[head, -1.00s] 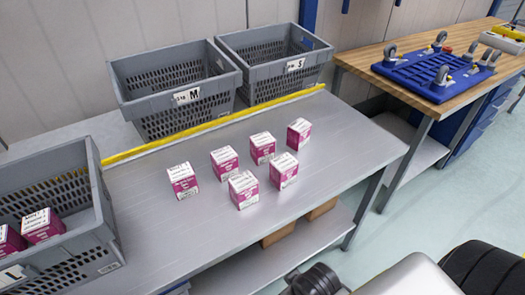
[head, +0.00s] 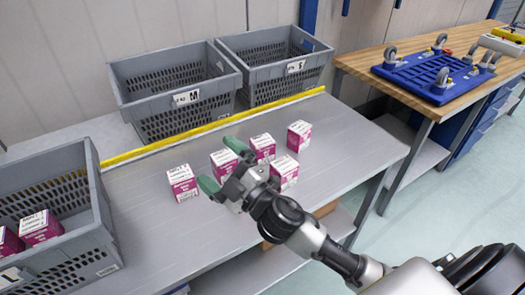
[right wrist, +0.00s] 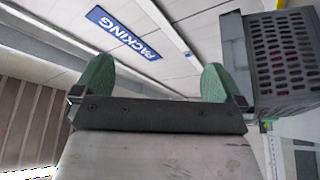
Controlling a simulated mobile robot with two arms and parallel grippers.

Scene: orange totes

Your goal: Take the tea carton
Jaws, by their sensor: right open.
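Several pink and white tea cartons stand on the grey metal table (head: 150,225). One carton (head: 182,183) stands at the left of the group, one (head: 224,160) behind my gripper, others at the back (head: 263,147), at the right (head: 284,172) and at the far right (head: 299,136). My right gripper (head: 222,166) reaches over the group, with green fingertips spread and nothing between them. Its arm hides the front carton almost wholly. In the right wrist view the open green fingers (right wrist: 156,82) show no carton between them. My left gripper is not in view.
A grey crate (head: 60,182) at the left holds pink cartons (head: 40,228). Two grey crates, marked M (head: 150,75) and S (head: 270,50), stand behind a yellow strip (head: 215,124). A wooden bench (head: 400,85) with a blue wheeled dolly (head: 437,70) is at the right.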

